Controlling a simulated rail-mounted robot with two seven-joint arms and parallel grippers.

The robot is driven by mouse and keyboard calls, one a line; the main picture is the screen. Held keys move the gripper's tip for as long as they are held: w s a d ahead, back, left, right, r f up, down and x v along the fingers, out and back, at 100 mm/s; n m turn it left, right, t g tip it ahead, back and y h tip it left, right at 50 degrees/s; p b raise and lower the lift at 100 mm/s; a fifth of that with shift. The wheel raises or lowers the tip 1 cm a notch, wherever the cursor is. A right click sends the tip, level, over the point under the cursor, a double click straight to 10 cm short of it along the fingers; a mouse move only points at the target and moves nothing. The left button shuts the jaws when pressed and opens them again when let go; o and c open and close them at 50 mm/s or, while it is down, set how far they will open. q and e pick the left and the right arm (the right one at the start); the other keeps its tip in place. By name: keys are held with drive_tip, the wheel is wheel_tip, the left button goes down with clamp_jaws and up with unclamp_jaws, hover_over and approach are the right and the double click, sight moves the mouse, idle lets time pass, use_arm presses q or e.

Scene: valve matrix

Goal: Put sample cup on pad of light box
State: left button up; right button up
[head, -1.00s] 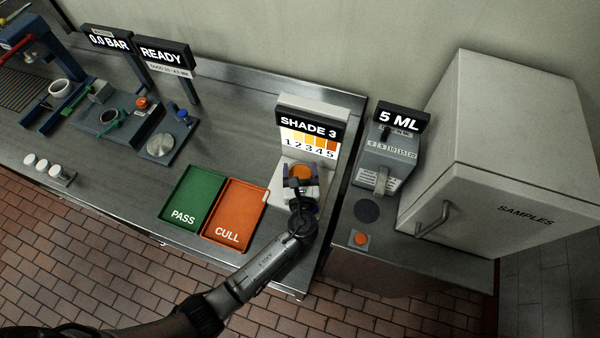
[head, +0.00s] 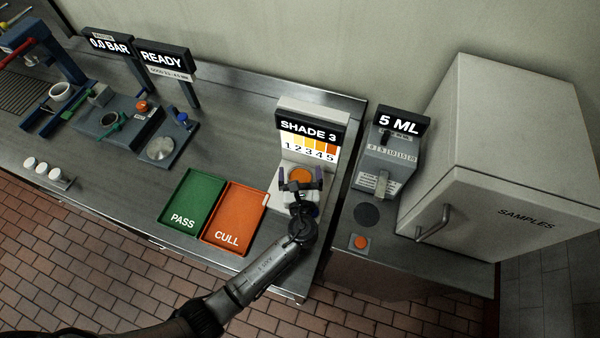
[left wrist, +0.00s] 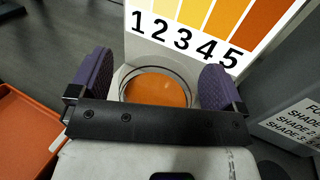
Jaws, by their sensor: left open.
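The sample cup (head: 301,175), a round clear cup with orange liquid, stands upright at the foot of the light box (head: 313,113), which reads SHADE 3. In the left wrist view the cup (left wrist: 156,90) sits below the colour scale marked 1 to 5. It appears to rest on the pad, whose surface is mostly hidden by cup and gripper. My left gripper (head: 300,176) is open, its purple-padded fingers on either side of the cup. The left wrist view shows a gap between each finger (left wrist: 157,74) and the cup. My right gripper is not in view.
A green PASS tray (head: 192,200) and an orange CULL tray (head: 236,213) lie left of the light box. A 5 ML dispenser (head: 387,160) and a white SAMPLES cabinet (head: 510,160) stand to the right. Other devices fill the left bench.

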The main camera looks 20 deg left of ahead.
use_arm(q)
drive_tip(key=v, duration=1.2)
drive_tip(key=shift+r, duration=0.2)
